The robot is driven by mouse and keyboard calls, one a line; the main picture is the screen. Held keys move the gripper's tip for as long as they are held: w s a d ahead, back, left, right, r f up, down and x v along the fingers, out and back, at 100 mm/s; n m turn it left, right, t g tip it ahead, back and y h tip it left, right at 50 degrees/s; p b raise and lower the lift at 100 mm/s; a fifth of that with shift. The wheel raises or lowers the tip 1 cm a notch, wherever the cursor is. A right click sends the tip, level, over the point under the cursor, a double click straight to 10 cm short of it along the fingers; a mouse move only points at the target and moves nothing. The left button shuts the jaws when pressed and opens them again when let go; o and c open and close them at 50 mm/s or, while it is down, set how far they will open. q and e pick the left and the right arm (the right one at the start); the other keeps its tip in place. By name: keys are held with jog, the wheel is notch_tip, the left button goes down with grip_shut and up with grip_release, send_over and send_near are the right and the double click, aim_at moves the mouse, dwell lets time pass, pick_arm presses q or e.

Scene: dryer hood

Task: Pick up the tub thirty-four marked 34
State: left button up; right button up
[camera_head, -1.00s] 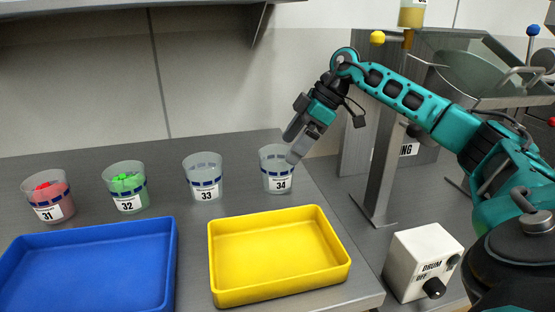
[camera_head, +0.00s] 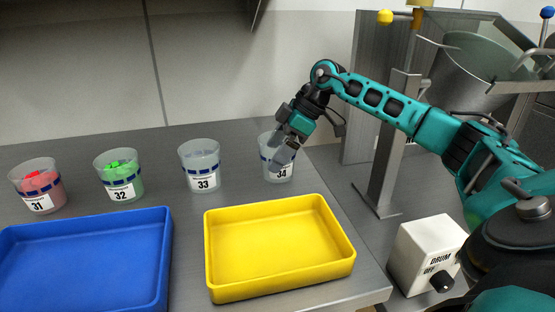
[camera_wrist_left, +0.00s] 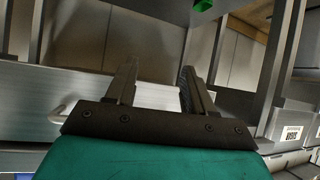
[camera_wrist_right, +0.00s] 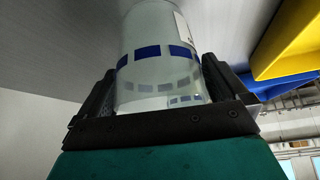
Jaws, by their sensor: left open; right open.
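Tub 34 (camera_head: 279,174) is a clear tub with blue marks and a white label, standing upright on the grey bench behind the yellow tray's right part. My right gripper (camera_head: 279,155) comes down on it from the right and covers part of its rim. In the right wrist view the tub (camera_wrist_right: 158,65) lies between the open fingers of my right gripper (camera_wrist_right: 158,88), one finger on each side. I cannot tell whether the fingers touch it. My left gripper (camera_wrist_left: 158,85) is open and empty in the left wrist view. It is not in the head view.
Tub 33 (camera_head: 200,165) stands left of tub 34. Tub 32 (camera_head: 120,178) holds green pieces and tub 31 (camera_head: 38,187) red pieces. A yellow tray (camera_head: 280,287) and a blue tray (camera_head: 85,304) lie in front. A white drum switch box (camera_head: 424,254) stands right.

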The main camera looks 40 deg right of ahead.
jog(key=c, duration=0.6)
jog(key=shift+r, duration=0.15)
jog(key=shift+c, duration=0.2)
